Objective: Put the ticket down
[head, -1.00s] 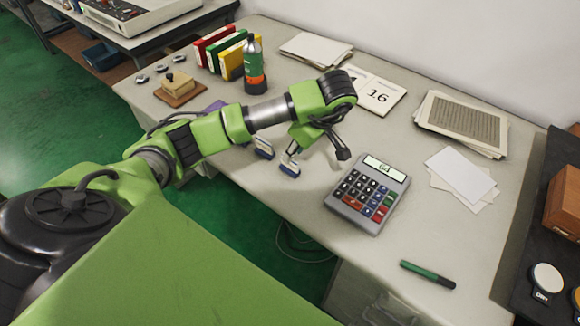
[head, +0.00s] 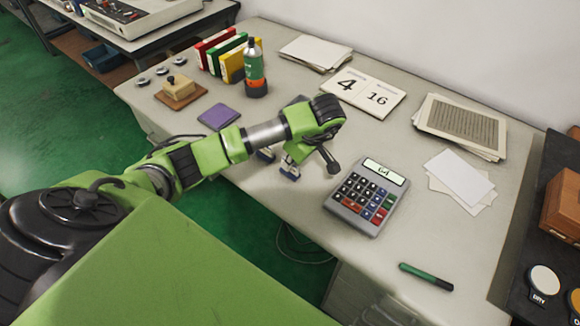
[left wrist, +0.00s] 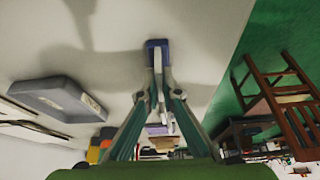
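My left gripper (head: 278,163) is over the near edge of the desk, left of the calculator. I cannot make out a ticket for certain. A flat purple card or pad (head: 219,114) lies on the desk behind my arm. Blank white slips (head: 460,178) lie at the right. My right gripper is not in view.
The grey calculator (head: 366,197) reads 64. A green pen (head: 426,276) lies in front of it. Behind are a calendar (head: 362,93), papers (head: 460,125), a bottle (head: 254,68) and a stamp on a wooden pad (head: 180,92). The desk right of the calculator is partly clear.

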